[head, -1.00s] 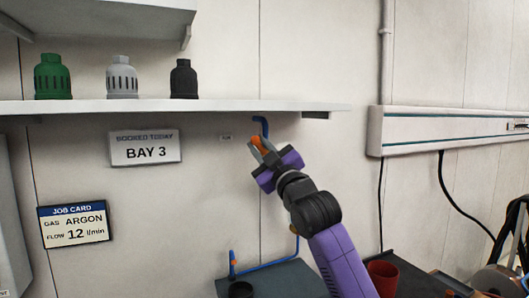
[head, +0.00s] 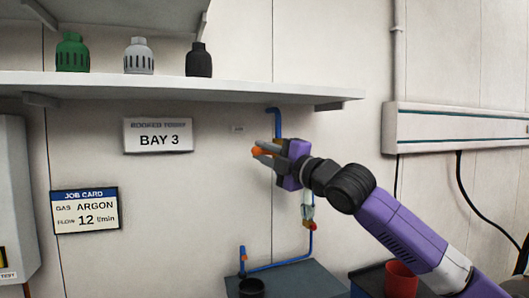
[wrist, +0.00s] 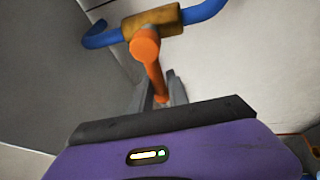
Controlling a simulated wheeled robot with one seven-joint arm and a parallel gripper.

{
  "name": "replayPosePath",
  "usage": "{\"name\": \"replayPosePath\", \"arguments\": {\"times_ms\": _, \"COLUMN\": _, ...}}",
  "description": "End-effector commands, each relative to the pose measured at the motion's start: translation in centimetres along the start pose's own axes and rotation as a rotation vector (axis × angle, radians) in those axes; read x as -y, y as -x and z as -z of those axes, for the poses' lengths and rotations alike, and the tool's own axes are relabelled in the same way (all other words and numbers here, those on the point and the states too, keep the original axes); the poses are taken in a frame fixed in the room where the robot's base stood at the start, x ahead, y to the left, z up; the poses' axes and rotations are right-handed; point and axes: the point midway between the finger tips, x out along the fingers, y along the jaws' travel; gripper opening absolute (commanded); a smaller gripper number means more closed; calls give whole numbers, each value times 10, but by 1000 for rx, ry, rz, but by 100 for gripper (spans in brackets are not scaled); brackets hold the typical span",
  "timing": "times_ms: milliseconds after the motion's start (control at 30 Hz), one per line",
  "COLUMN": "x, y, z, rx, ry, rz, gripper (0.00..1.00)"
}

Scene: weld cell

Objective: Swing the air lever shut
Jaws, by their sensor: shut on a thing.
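The orange air lever (wrist: 152,70) runs from its brass valve (wrist: 152,20) on the blue pipe down between my gripper's fingers in the wrist view. It lies crosswise to the pipe there. In the head view the lever (head: 264,152) points left, roughly level, below the shelf. My gripper (head: 264,154) is shut on the lever, with its fingers along it. The blue pipe (head: 276,122) comes down the wall above my gripper. In the head view my gripper hides most of the valve.
A shelf (head: 180,88) with green, white and black caps runs above my gripper. A small gauge-like fitting with a red part (head: 310,226) sits on the pipe below. A red cup (head: 400,278) stands at lower right. The wall left of the lever is open.

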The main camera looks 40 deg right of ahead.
Motion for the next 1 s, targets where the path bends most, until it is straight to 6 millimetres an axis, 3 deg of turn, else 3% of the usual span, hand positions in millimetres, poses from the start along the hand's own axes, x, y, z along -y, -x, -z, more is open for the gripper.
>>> {"name": "replayPosePath", "arguments": {"times_ms": 767, "x": 7, "y": 0, "z": 3, "rx": -25, "ry": 89, "rz": 38, "gripper": 0}}
{"name": "replayPosePath", "arguments": {"times_ms": 800, "x": 7, "y": 0, "z": 4, "rx": -25, "ry": 89, "rz": 38, "gripper": 26}}
{"name": "replayPosePath", "arguments": {"times_ms": 833, "x": 7, "y": 0, "z": 3, "rx": -25, "ry": 89, "rz": 38, "gripper": 32}}
{"name": "replayPosePath", "arguments": {"times_ms": 867, "x": 7, "y": 0, "z": 3, "rx": -24, "ry": 89, "rz": 38, "gripper": 37}}
{"name": "replayPosePath", "arguments": {"times_ms": 1000, "x": 6, "y": 1, "z": 2, "rx": -23, "ry": 89, "rz": 37, "gripper": 37}}
